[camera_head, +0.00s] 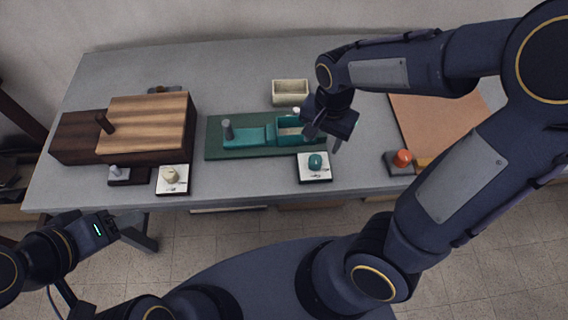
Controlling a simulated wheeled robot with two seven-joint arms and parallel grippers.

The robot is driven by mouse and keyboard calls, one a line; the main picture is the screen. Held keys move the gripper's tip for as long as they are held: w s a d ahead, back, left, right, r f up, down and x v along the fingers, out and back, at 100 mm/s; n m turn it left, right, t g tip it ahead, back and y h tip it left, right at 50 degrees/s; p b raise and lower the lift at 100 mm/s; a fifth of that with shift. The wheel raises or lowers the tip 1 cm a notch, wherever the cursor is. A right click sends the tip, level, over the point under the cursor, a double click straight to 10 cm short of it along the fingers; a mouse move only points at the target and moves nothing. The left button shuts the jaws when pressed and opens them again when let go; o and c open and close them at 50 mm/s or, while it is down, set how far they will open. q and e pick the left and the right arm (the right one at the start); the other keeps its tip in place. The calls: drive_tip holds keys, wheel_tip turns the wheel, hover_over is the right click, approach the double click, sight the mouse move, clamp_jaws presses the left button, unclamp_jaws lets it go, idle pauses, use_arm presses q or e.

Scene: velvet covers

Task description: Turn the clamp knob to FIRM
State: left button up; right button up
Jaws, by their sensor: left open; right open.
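A teal round knob (315,161) sits on a white-faced dial plate in front of a green base with a teal clamp-like fixture (250,137). A cream knob (170,174) sits on a similar plate at the left. The markings on both plates are too small to read, so I cannot tell where FIRM is. My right gripper (324,138) is open, pointing down just above and behind the teal knob, apart from it, and hides the fixture's right end. My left gripper (138,231) is open and empty in front of the table's front left edge.
A wooden box (148,122) with a dark handle stands at the left. A small cream tray (290,92) lies behind the fixture. An orange-red knob (403,157) on a dark block and a brown board (435,125) are at the right.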

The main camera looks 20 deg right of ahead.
sight(316, 158)
drive_tip(key=shift+w+a+f, duration=0.2)
drive_tip(key=shift+w+f, duration=0.05)
drive_tip(key=shift+f, duration=0.65)
wheel_tip(316, 158, down, 7)
drive_tip(key=shift+f+b, duration=0.1)
drive_tip(key=shift+b, duration=0.7)
drive_tip(key=c, duration=1)
